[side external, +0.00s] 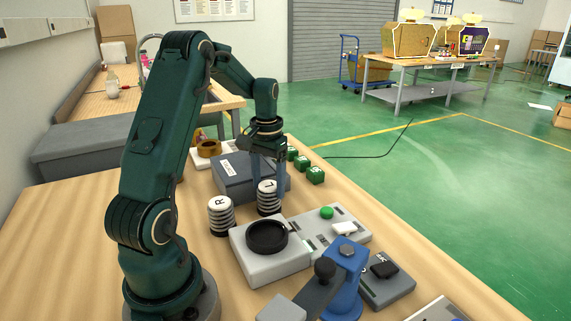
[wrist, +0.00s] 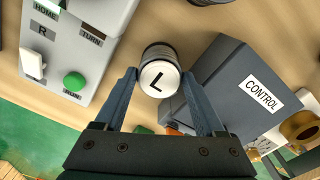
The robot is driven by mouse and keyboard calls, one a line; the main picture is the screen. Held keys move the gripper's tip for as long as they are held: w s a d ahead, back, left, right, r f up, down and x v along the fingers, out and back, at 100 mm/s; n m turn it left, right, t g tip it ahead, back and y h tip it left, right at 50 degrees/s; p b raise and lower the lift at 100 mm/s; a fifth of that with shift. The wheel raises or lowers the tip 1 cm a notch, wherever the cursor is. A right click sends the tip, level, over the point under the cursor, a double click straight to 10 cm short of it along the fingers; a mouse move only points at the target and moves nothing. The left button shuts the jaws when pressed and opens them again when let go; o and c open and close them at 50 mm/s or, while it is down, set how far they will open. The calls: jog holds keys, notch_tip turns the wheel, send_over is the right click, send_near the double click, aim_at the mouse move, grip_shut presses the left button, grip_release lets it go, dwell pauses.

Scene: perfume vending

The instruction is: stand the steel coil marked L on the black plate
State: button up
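The steel coil marked L (side external: 268,198) stands upright on the wooden table, with a white top and dark and light bands. In the wrist view its lettered top (wrist: 159,79) lies between my fingertips. My gripper (side external: 269,183) points down over the coil, with one finger on each side of its upper part. The fingers (wrist: 159,76) look spread, with a thin gap at the coil's sides; contact is hard to judge. The black plate (side external: 267,236) is a round, empty dish on a grey unit, nearer the side camera than the coil.
The coil marked R (side external: 221,216) stands to the left of L. A grey CONTROL box (wrist: 236,90) is close beside my right finger in the wrist view. A panel with a green button (side external: 327,212), a blue lever stand (side external: 345,285) and green blocks (side external: 315,175) are nearby.

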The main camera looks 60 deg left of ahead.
aim_at(267, 188)
jog(key=c, duration=0.4)
jog(key=shift+r, duration=0.1)
jog(key=shift+c, duration=0.2)
jog(key=shift+r, duration=2.4)
jog(key=shift+s+d+m, duration=0.3)
jog(key=shift+s+d, duration=0.1)
jog(key=s+d+r+m, duration=0.3)
jog(key=d+r, duration=0.1)
jog(key=d, duration=0.2)
jog(key=s+d+r+m, duration=0.2)
jog(key=s+d+r, duration=0.15)
jog(key=d, duration=0.35)
jog(key=shift+w+a+f, duration=0.1)
jog(key=shift+w+f, duration=0.05)
jog(key=shift+f, duration=0.8)
jog(key=shift+w+a+f, duration=0.1)
jog(key=shift+w+f, duration=0.1)
jog(key=shift+f, duration=0.8)
jog(key=shift+w+a+f, duration=0.1)
jog(key=shift+w+f, duration=0.05)
jog(key=shift+f, duration=0.8)
